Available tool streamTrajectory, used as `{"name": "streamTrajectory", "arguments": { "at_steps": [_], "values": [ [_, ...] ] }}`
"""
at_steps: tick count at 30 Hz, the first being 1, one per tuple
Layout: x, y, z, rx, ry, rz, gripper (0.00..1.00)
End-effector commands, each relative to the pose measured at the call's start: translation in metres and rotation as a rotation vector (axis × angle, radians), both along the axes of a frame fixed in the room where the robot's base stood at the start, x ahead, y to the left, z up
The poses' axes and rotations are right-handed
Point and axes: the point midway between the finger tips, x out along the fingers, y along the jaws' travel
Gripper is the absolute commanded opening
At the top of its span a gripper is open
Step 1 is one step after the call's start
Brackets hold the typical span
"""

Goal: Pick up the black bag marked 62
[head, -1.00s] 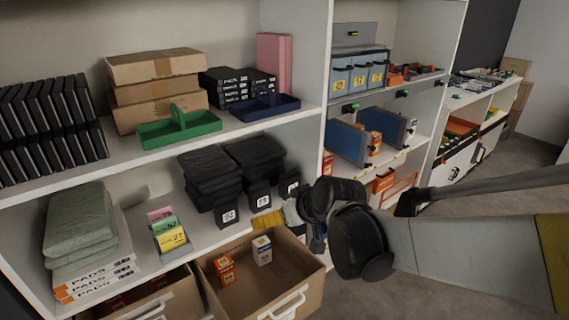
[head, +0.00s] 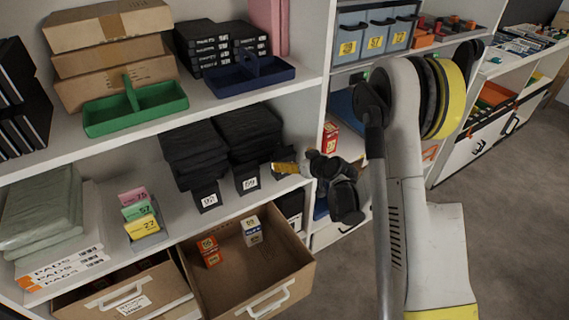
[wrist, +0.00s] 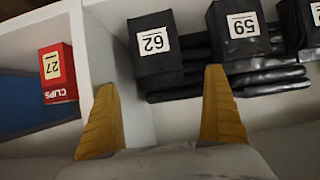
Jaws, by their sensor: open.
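The black bag marked 62 (wrist: 153,45) shows in the wrist view with its white label upside down. It lies just beyond and between my gripper's (wrist: 160,82) two yellow fingertips. My gripper is open with nothing between the fingers. The black bag marked 59 (wrist: 238,28) is beside it on the right in the wrist view, beyond the right fingertip. In the head view my gripper (head: 287,167) is at the shelf's right end, just right of the 59 bag (head: 247,180), and largely hides the 62 bag.
Another small black bag (head: 206,197) stands left of the 59 bag, before stacked black bags (head: 190,150). A red CLIPS box (wrist: 57,73) is beyond a white divider (wrist: 92,50). An open carton drawer (head: 285,265) sticks out below the shelf.

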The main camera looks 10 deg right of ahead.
Motion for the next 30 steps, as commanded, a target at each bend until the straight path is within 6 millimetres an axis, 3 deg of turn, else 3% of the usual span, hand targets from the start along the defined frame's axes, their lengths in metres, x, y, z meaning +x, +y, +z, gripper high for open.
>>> {"name": "streamTrajectory", "arguments": {
  "at_steps": [15,23,29,30],
  "values": [
    [0.062,0.019,-0.035,-0.001,0.001,0.0,1.0],
    [0.065,0.021,-0.034,0.0,0.001,0.0,1.0],
    [0.065,0.02,-0.034,0.0,0.001,0.0,0.45],
    [0.065,0.02,-0.034,0.0,0.001,0.0,0.45]
  ]
}}
